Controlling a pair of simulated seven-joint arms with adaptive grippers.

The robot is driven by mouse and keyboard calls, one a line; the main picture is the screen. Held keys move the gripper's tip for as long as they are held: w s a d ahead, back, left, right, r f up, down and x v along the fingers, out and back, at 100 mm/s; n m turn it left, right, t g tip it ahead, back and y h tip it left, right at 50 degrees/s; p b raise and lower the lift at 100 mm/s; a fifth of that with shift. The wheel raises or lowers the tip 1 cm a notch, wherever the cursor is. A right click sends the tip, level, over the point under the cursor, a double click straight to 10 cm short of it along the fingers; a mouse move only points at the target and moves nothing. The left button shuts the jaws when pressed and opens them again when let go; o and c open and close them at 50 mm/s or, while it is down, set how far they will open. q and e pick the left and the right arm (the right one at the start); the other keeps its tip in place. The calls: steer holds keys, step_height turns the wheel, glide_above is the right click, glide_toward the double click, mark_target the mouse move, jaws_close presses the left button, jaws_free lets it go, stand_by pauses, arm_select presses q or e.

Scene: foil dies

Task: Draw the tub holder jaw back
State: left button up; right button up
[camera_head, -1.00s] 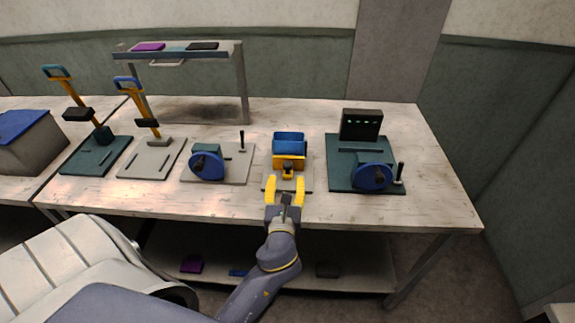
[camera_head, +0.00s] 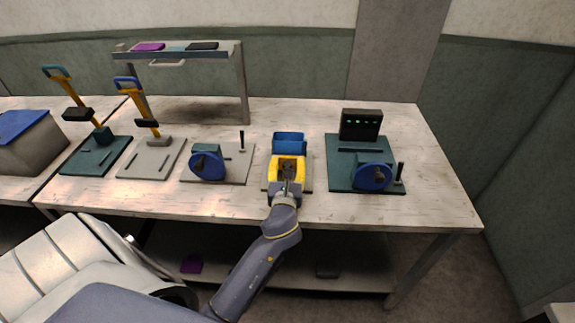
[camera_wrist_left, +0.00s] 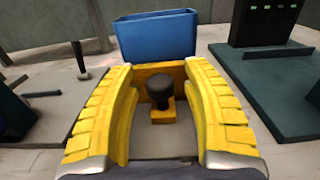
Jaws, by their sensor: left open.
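The tub holder stands on a pale plate at the middle of the bench, with a blue tub (camera_head: 289,142) at its back. In the left wrist view the blue tub (camera_wrist_left: 156,37) is behind the yellow jaw (camera_wrist_left: 177,70), which carries a dark round knob (camera_wrist_left: 160,92) on a yellow block. My left gripper (camera_head: 287,162) is open over the holder's front. In the left wrist view its yellow fingers (camera_wrist_left: 160,100) stand either side of the knob, apart from it. In the head view the fingers hide most of the jaw and the knob. My right gripper is not in view.
A dark green plate (camera_head: 346,184) with a blue wheel and a display box (camera_head: 361,125) stands to the right. A grey plate (camera_head: 238,175) with a blue wheel (camera_head: 207,165) is to the left. Lever presses and a rack (camera_head: 246,85) stand further left. The bench front is clear.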

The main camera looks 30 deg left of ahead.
arm_select(q)
steer(key=shift+c, duration=0.6)
jaws_close()
steer(key=shift+r, duration=0.1)
steer(key=shift+v, duration=1.6)
steer(key=shift+d, duration=0.1)
